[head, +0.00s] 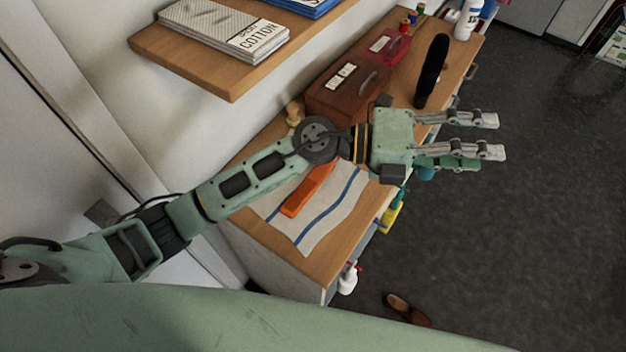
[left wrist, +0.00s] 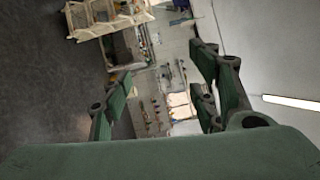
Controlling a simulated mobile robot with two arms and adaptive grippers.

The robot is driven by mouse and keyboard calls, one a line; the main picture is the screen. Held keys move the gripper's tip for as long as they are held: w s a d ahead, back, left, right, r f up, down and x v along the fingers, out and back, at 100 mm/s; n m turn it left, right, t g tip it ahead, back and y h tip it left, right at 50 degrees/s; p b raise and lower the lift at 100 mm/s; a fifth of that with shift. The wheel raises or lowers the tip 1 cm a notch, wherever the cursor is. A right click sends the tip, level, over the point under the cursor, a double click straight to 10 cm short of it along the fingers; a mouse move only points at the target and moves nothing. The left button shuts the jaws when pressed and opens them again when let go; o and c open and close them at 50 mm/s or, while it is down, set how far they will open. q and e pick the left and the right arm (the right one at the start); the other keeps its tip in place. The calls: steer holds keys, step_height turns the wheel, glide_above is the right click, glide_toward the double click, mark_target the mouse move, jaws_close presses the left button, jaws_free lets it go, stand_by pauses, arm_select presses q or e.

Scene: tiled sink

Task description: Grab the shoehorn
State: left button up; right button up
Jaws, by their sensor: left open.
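A long flat orange piece (head: 308,190) lies on a white cloth with blue stripes (head: 328,217) on the wooden counter. A long black piece with a rounded top (head: 432,70) stands or leans farther back on the counter. I cannot tell for certain which of the two is the shoehorn. My left gripper (head: 492,137) is open and empty, its fingers pointing right beyond the counter's edge. It is apart from both pieces, and my left forearm passes above the cloth. In the left wrist view, the open fingers (left wrist: 165,100) show nothing between them up close. My right gripper is out of view.
A brown box (head: 345,92) and a red case (head: 387,46) stand at the counter's back. A white bottle (head: 468,20) stands at the far end. A brown shoe (head: 405,308) lies on the dark floor, mostly clear.

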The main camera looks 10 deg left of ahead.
arm_select(q)
step_height(320, 180, down, 10)
steer(key=a+m+g+y, duration=0.2)
steer(key=m+g+y, duration=0.1)
steer(key=m+y, duration=0.15)
steer(key=t+y, duration=0.1)
steer(key=y, duration=1.3)
glide_above(317, 175)
steer(key=shift+n, duration=0.25)
steer(key=f, duration=0.9)
steer(key=shift+d+f, duration=0.3)
steer(key=shift+f, duration=0.05)
steer(key=shift+a+f+b, duration=0.15)
steer(key=shift+f+b, duration=0.5)
steer(key=shift+f, duration=0.25)
steer(key=f+b, duration=0.1)
steer(key=f, duration=0.1)
steer(key=f+b, duration=0.1)
steer(key=f, duration=0.2)
steer(key=shift+a+f, duration=0.2)
steer(key=shift+f, duration=0.15)
steer(key=shift+c, duration=0.3)
